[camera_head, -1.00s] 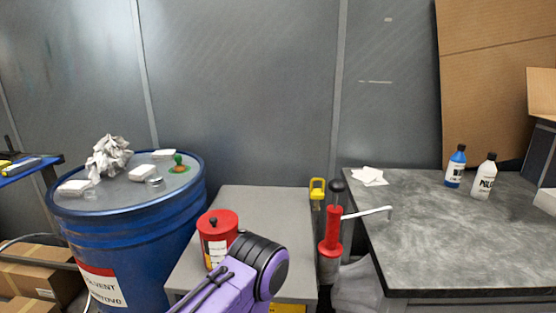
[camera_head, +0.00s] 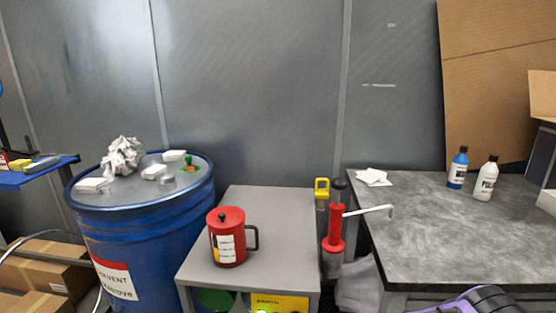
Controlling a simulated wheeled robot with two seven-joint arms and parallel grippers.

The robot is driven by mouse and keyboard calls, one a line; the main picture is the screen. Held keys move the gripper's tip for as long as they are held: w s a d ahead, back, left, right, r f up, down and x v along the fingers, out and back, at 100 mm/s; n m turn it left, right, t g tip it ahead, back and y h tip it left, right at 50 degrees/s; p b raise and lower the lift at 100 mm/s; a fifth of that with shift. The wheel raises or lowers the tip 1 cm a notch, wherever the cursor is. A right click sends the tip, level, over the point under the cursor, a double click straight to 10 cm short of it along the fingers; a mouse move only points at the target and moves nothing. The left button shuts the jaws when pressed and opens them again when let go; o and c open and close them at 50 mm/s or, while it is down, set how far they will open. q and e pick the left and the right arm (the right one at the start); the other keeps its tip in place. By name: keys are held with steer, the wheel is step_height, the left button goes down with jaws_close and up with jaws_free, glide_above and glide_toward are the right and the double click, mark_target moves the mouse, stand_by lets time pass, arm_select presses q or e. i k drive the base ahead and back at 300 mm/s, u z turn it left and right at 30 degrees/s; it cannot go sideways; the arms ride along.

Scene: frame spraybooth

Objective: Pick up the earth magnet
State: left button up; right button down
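I cannot tell for certain which thing is the earth magnet. A small piece with a yellow loop handle (camera_head: 321,188) stands upright at the back right corner of the grey cabinet (camera_head: 285,225), beside the red pump. A small green and red-brown piece (camera_head: 189,163) stands on the blue drum's lid. Neither of my grippers is in view. Only a purple and black part of my arm shows at the bottom right edge, in front of the grey table.
A red can with a handle (camera_head: 227,238) stands on the cabinet's front. A red pump with a white lever (camera_head: 335,230) stands between the cabinet and the grey table (camera_head: 440,235). The blue drum (camera_head: 150,230) holds crumpled paper (camera_head: 122,156) and white pads. Two bottles stand on the table.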

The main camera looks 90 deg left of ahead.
mark_target(189, 167)
steer(key=u, duration=0.05)
steer(key=k, duration=1.75)
steer(key=u, duration=1.15)
